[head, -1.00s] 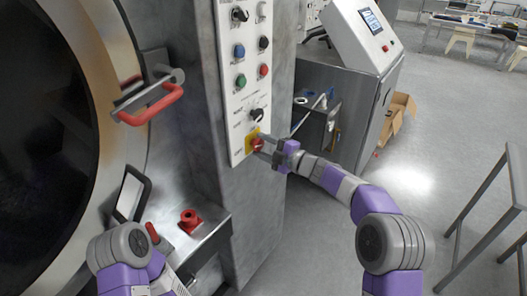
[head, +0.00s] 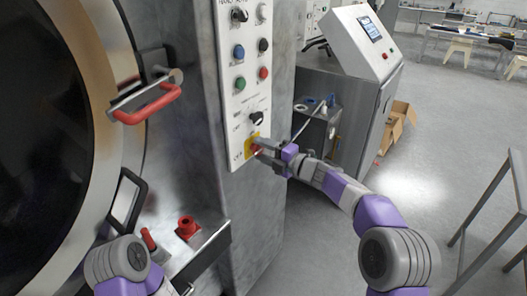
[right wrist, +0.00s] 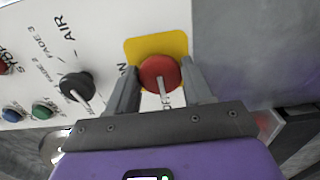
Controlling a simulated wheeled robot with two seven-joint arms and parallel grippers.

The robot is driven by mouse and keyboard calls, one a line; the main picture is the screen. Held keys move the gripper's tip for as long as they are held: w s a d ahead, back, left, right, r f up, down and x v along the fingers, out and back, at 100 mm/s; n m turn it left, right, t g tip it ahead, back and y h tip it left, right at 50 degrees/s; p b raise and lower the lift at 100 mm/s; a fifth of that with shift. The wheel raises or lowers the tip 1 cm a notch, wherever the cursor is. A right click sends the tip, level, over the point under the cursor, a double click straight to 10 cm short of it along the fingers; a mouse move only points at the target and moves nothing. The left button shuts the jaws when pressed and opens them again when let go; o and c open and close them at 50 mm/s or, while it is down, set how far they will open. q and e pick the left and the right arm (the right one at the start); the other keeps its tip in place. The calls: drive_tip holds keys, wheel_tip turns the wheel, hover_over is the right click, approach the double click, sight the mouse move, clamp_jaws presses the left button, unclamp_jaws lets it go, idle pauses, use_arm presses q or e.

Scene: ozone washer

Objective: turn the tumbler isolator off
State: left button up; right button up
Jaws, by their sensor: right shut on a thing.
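The tumbler isolator is a red rotary knob on a yellow plate, low on the white control panel; the red knob (right wrist: 160,74) sits in the right wrist view with ON and OFF lettering beside it. The yellow plate (head: 252,140) shows in the head view, where my gripper partly hides the knob. My right gripper (head: 262,150) reaches the panel from the right and is shut on the knob. In the right wrist view its fingers (right wrist: 160,85) stand on both sides of the knob. My left arm shows at the bottom left of the head view, but its gripper cannot be made out.
A black selector knob (right wrist: 77,87) sits beside the isolator. Coloured buttons are higher on the panel (head: 252,100). A red door handle (head: 147,105) juts out at left, and a red fitting (head: 187,227) stands on a ledge below.

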drive_tip(key=o, duration=1)
drive_tip(key=shift+d, duration=0.1)
drive_tip(key=p+v, duration=0.1)
drive_tip(key=v, duration=0.6)
drive_tip(key=shift+s+d, duration=0.15)
drive_tip(key=shift+s, duration=0.05)
